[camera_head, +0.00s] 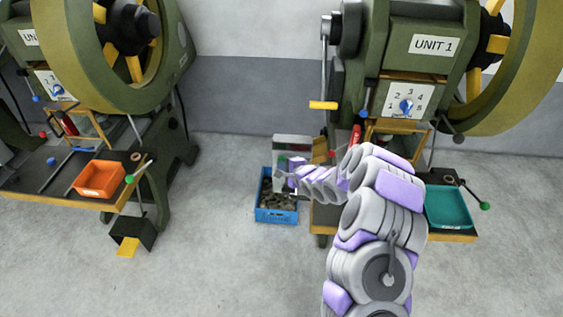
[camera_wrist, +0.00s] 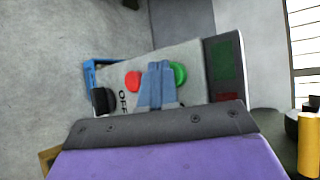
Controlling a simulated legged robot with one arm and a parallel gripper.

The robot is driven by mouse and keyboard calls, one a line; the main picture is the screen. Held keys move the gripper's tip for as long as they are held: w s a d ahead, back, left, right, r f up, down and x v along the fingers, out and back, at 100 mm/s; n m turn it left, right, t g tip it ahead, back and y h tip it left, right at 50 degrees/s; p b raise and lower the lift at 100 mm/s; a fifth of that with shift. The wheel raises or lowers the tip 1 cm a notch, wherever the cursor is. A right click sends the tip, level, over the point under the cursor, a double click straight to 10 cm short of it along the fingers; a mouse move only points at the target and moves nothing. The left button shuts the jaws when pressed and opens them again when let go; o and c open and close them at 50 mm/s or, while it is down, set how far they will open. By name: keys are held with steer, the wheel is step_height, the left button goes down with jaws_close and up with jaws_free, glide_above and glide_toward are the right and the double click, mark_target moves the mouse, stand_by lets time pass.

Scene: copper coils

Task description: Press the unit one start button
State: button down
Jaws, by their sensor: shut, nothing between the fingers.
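The unit one machine (camera_head: 395,50) carries a "UNIT 1" sign at the upper right of the head view. Its grey control box (camera_head: 292,142) stands beside the machine's table, partly hidden by my arm. In the wrist view the control panel (camera_wrist: 190,58) has a green button (camera_wrist: 180,74), a red button (camera_wrist: 133,81) and a black knob (camera_wrist: 101,101) near the letters "OFF". My gripper (camera_wrist: 159,68) is shut and empty. Its tips appear between the red and green buttons, overlapping the green button's left edge. I cannot tell whether they touch the panel.
A blue crate (camera_head: 277,215) of dark parts sits on the floor below the control box. A teal tray (camera_head: 447,207) lies on the table to the right. Another machine with an orange tray (camera_head: 98,179) stands at left.

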steer(key=shift+s, duration=0.75)
steer(key=shift+s, duration=0.1)
steer(key=shift+s+a+b, duration=0.1)
steer(key=shift+s+b, duration=0.35)
steer(key=shift+s, duration=2)
steer(key=shift+r, duration=0.1)
